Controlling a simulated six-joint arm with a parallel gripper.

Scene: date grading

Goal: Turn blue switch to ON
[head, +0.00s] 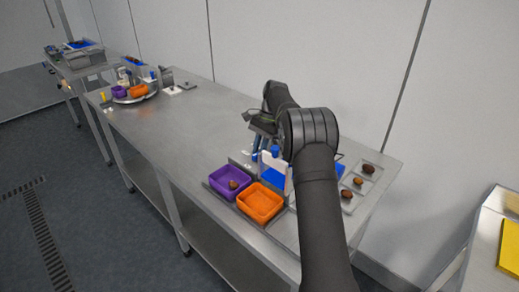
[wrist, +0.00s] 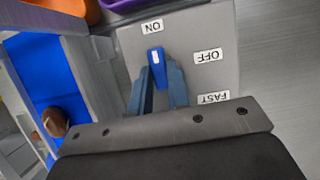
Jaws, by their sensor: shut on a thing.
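The blue switch (wrist: 155,58) is on a grey panel (wrist: 205,28) in the wrist view. A white mark sits on its end toward the ON label (wrist: 152,26), and the switch points roughly at that label. The OFF label (wrist: 208,56) is to its right and the FAST label (wrist: 213,97) is lower right. My gripper (wrist: 160,82) has its two fingers on either side of the switch and is shut on it. In the head view my gripper (head: 265,146) is low over the table behind the trays, and I cannot make out the switch clearly there.
A purple tray (head: 212,180) holding a date and an orange tray (head: 243,207) stand close in front. A blue belt (head: 305,178) and a clear tray with dates (head: 368,169) lie to the right. The table (head: 165,135) is clear left of the trays.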

